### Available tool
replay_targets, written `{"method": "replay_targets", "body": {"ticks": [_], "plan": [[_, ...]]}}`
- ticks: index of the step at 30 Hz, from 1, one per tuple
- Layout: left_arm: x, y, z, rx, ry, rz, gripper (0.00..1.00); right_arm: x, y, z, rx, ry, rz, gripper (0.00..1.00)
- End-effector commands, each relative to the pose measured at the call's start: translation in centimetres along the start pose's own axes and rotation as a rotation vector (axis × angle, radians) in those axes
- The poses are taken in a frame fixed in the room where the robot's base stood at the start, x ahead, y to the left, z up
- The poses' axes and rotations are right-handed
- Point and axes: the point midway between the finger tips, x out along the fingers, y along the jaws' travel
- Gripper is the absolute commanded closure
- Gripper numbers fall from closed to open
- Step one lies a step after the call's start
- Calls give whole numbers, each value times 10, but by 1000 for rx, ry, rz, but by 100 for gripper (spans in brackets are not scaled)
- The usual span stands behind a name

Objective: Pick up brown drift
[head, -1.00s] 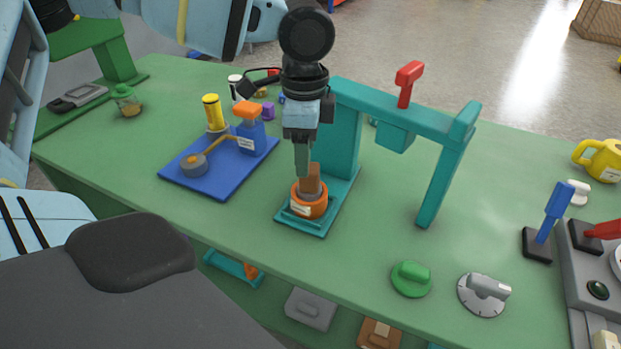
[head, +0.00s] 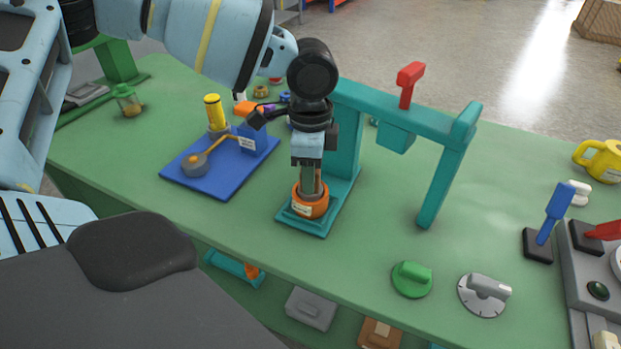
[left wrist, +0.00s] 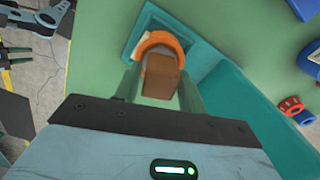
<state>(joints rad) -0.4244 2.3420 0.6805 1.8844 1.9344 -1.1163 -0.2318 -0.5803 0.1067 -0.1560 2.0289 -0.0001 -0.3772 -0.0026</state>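The brown drift (left wrist: 161,76) is a small brown block standing upright in an orange ring (head: 322,203) on the foot of a teal press stand (head: 343,190). My left gripper (head: 309,182) points straight down over the ring in the head view, hiding most of the drift. In the left wrist view its two green fingers (left wrist: 160,85) lie on either side of the drift, apart, with the drift between them. A firm grip on it does not show. My right gripper is not clearly in view.
The press stand's arm carries a red handle (head: 410,82) on the right. A blue tray (head: 208,180) with a yellow cylinder (head: 214,110) is at left. A green knob (head: 411,279) and grey dial (head: 483,294) are at front right.

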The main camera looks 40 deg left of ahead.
Motion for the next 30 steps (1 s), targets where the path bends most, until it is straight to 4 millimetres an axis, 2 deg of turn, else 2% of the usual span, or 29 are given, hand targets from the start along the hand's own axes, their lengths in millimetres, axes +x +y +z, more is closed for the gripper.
{"method": "replay_targets", "body": {"ticks": [1,8,15,20,26,30], "plan": [[0,0,0,0,0,0,67,0,0,0,0,0,0,58],[-1,0,0,0,0,-1,97,0,0,2,0,-3,0,58],[-2,0,0,0,1,-1,98,0,0,2,0,-4,0,58],[-10,-1,0,0,1,-3,98,0,0,2,0,-4,0,58],[-38,-1,-1,0,4,-6,98,-1,0,0,0,-2,0,58],[-72,-1,-1,-1,5,-6,98,-2,0,-2,0,1,1,58]]}}
